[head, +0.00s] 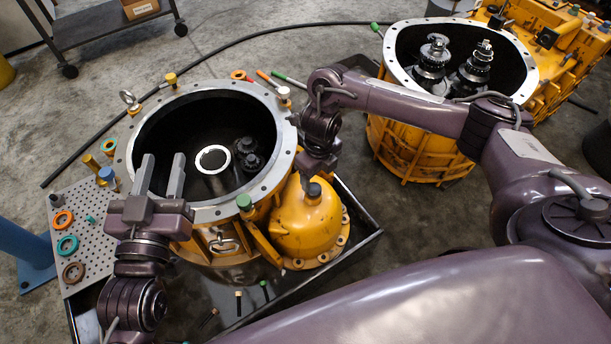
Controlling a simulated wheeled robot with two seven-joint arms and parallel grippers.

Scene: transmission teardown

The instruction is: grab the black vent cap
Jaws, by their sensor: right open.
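The black vent cap (313,190) sits on top of the yellow domed cover (306,222), beside the large yellow housing. My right gripper (317,176) hangs from above directly over the cap, pointing down. Its fingers are small and partly hidden, and I cannot tell whether they touch the cap. It is open. My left gripper (162,166) is open and empty, its two grey fingers pointing up the picture in front of the left part of the housing rim.
The open yellow housing (222,212) has a wide grey rim and a dark interior. A perforated plate (92,211) with coloured rings lies at left. A green-topped bolt (244,202) stands near the cover. A second yellow housing (415,140) with gears stands at back right.

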